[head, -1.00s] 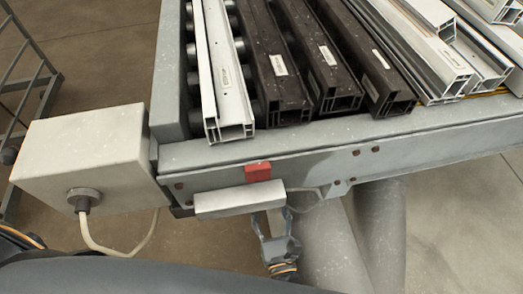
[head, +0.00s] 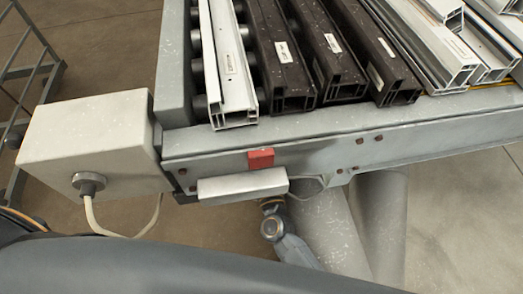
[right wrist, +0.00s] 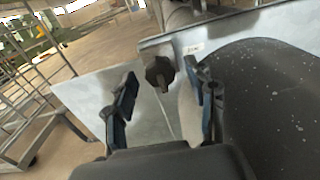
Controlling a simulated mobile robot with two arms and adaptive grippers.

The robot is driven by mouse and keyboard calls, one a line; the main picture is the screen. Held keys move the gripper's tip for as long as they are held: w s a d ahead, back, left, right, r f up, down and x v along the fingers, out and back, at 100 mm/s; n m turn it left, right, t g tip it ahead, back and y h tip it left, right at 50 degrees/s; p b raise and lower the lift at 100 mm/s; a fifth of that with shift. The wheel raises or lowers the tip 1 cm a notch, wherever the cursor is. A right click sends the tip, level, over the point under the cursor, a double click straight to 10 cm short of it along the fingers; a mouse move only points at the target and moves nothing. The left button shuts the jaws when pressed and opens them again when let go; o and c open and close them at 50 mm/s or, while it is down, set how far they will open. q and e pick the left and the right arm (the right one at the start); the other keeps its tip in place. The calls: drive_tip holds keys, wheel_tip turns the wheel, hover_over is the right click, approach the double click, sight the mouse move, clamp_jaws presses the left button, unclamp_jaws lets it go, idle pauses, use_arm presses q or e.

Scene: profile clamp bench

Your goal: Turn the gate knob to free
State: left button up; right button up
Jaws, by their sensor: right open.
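The dark lobed gate knob (right wrist: 160,73) sits on a grey metal panel (right wrist: 85,92) in the right wrist view. My right gripper (right wrist: 160,100) is open, with one blue-padded finger to each side of the knob in the picture. I see no contact between fingers and knob. The knob's exact setting is too small to read. In the head view my right wrist shows below the bench's front edge, and its fingers are hidden under the silver box there. The knob is hidden in that view. My left gripper is not in view.
The roller bench (head: 400,128) carries white and dark profiles (head: 330,70). A red block (head: 260,159) and a silver box (head: 242,185) are on its front. A pale box (head: 85,140) with a cable is at the left.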

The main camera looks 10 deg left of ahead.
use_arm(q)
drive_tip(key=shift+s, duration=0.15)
use_arm(e)
drive_tip(key=shift+c, duration=0.8)
drive_tip(key=c, duration=1)
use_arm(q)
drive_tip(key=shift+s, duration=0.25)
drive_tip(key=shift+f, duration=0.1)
use_arm(e)
drive_tip(key=shift+n, duration=0.3)
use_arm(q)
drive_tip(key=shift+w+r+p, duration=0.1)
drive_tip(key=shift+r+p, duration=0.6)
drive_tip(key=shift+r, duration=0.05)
use_arm(e)
drive_tip(key=shift+n, duration=8.6)
drive_tip(key=shift+f, duration=0.1)
